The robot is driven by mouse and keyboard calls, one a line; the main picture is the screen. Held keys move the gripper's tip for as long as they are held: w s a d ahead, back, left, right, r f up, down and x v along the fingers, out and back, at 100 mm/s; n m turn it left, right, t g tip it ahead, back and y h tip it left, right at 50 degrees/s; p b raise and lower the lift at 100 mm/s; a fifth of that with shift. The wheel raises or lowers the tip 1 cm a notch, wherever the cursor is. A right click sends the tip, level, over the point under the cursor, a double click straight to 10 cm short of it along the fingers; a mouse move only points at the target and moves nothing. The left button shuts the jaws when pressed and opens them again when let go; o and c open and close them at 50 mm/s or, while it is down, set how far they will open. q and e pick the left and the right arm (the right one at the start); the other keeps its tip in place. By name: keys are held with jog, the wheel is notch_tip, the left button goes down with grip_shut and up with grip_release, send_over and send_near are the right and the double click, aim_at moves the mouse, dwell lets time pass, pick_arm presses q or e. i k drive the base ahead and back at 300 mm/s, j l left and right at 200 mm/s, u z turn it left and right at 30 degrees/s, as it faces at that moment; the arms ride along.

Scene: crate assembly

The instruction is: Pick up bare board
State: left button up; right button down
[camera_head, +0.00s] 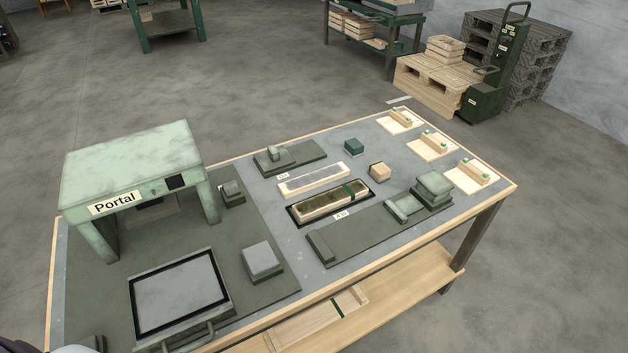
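No piece is clearly marked as the bare board. A long pale wooden piece with a greyish top (314,180) lies flat near the middle of the workbench (307,247). In front of it, a longer wooden piece with a dark top and a green band (330,203) lies in a black-edged rectangle. Each carries a small wooden block with green bits. Neither of my grippers is in view.
A green portal (130,160) stands at the left, behind a black-framed grey panel (178,292). Green fixtures (432,190) and a grey block (261,258) stand on the bench. The lower shelf (400,290) holds a wooden tray. Pallets (440,85) stand beyond.

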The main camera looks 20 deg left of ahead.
aim_at(292, 187)
jog(key=u, duration=0.45)
jog(key=i+l+u, duration=0.1)
jog(key=l+u, duration=0.35)
jog(key=l, duration=0.15)
jog(key=l+u, duration=0.45)
jog(key=l, duration=0.15)
jog(key=l+z, duration=0.3)
jog(key=i+l+z, duration=0.1)
jog(key=l+z, duration=0.2)
jog(key=j+z, duration=0.5)
jog(key=k+l, duration=0.05)
jog(key=l, duration=0.05)
